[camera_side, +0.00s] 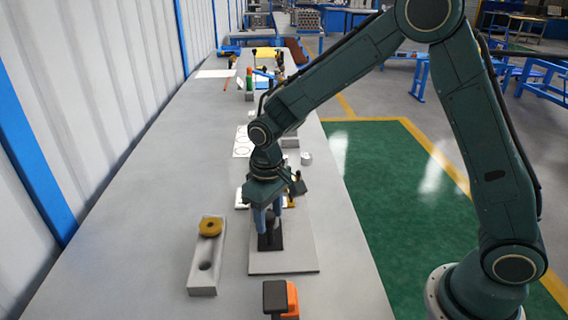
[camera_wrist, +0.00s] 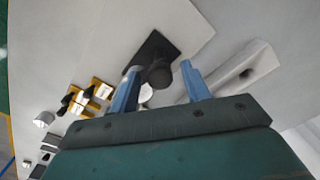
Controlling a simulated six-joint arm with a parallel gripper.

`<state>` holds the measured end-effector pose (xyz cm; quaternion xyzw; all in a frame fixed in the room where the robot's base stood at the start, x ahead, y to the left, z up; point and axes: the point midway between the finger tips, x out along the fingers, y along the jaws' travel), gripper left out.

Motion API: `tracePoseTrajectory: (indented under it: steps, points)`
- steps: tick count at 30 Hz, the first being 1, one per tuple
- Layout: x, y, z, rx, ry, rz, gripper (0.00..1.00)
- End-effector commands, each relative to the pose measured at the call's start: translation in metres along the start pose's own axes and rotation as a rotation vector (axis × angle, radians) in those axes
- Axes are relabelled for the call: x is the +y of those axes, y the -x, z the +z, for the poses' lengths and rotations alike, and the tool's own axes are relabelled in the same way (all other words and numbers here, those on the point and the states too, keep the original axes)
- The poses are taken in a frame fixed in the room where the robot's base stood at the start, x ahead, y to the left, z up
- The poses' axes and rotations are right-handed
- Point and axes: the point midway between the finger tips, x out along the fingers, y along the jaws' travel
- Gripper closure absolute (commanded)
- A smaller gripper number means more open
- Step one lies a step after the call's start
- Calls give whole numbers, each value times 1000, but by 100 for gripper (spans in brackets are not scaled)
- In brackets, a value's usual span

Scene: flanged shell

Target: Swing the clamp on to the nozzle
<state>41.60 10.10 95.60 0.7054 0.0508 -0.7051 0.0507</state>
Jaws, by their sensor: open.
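My gripper (camera_side: 269,225) is open, pointing down over a black square base with a dark upright post (camera_side: 271,242). In the wrist view my gripper (camera_wrist: 160,70) has its two blue fingers on either side of the post's dark round top (camera_wrist: 160,74). A gap shows on the right side of the post; contact on the left is unclear. The black base (camera_wrist: 150,52) lies on a light grey plate (camera_side: 285,262). A small whitish round part (camera_wrist: 146,94) shows between the fingers, partly hidden. I cannot tell which part is the clamp and which the nozzle.
A long grey block (camera_side: 203,270) with a yellow ring (camera_side: 210,227) and a hole lies to the left. A black and orange object (camera_side: 280,298) sits at the near edge. Several small parts (camera_wrist: 92,93) lie beyond my gripper. The bench's left side is clear.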

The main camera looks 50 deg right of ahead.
Motion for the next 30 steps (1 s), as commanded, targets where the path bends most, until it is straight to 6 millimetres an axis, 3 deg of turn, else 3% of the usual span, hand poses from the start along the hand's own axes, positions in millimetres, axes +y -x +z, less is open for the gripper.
tracePoseTrajectory:
  steps: [4, 11, 12, 19, 30]
  points:
    - [0, 0, 0, 0, 0, 0, 53]
    - [0, 0, 0, 0, 0, 0, 96]
    - [0, 0, 0, 0, 0, 0, 98]
    - [0, 0, 0, 0, 34, 0, 98]
    - [0, 0, 0, 0, 238, 0, 98]
